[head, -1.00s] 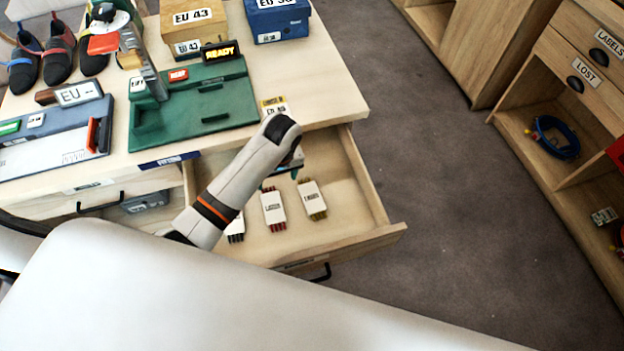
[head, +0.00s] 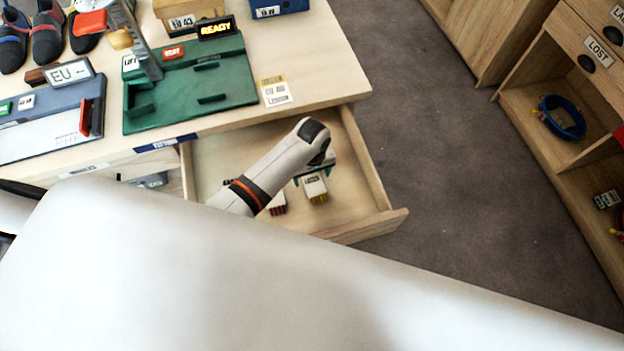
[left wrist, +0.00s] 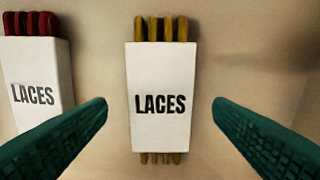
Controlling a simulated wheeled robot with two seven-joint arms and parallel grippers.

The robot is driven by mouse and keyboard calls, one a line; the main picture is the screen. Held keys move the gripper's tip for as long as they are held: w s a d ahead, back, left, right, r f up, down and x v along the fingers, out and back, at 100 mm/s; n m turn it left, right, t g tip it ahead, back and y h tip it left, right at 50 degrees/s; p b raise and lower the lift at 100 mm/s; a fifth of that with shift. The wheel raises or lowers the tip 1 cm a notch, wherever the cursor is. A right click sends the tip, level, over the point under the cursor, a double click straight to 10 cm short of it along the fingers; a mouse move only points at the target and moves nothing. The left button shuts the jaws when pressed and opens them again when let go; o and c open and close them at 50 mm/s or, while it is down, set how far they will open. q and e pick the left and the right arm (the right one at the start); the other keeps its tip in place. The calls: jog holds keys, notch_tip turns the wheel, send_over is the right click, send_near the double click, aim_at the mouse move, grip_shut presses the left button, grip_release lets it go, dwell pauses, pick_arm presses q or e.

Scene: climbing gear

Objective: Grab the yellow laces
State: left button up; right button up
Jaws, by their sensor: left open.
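The yellow laces (left wrist: 160,100) lie in a white wrapper marked LACES, with yellow ends showing at top and bottom. They lie on the floor of the open drawer and also show in the head view (head: 315,189), partly under my left gripper. My left gripper (left wrist: 160,112) is open, with one green finger on each side of the wrapper and a gap on both sides. In the head view the left gripper (head: 314,172) is over the drawer, its fingers partly hidden by my wrist. My right gripper is not seen.
Red laces (left wrist: 35,85) in a like wrapper lie just left of the yellow ones, near the left finger. The drawer (head: 375,223) has raised walls around them. A table with a green fixture (head: 230,90) stands behind. Bare drawer floor lies to the right.

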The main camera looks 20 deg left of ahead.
pick_arm(q)
notch_tip(320, 180, down, 2)
jog(key=shift+f, duration=0.1)
jog(key=c, duration=1)
